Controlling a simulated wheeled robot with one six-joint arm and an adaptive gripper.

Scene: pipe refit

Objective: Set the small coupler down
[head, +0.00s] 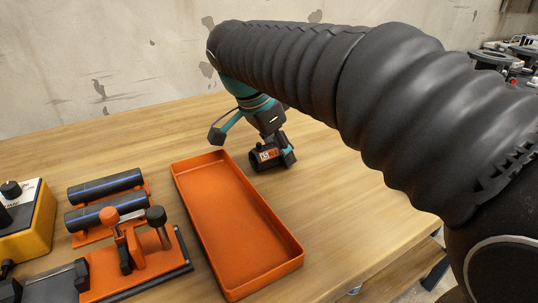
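The small coupler (262,158) is a short black tube with a printed orange-and-white label. It is in the middle of the head view, just right of the orange tray's far end. My gripper (280,152), black and teal, points down at the coupler and appears shut on it; the far finger is partly hidden. The coupler is at or very close to the wooden table top; I cannot tell whether it touches.
The empty orange tray (298,257) lies left of the coupler. An orange clamp fixture (110,270), two black pipes (105,186) on an orange rack and a yellow control box (38,228) stand at left. Bare table (345,205) lies right of the tray.

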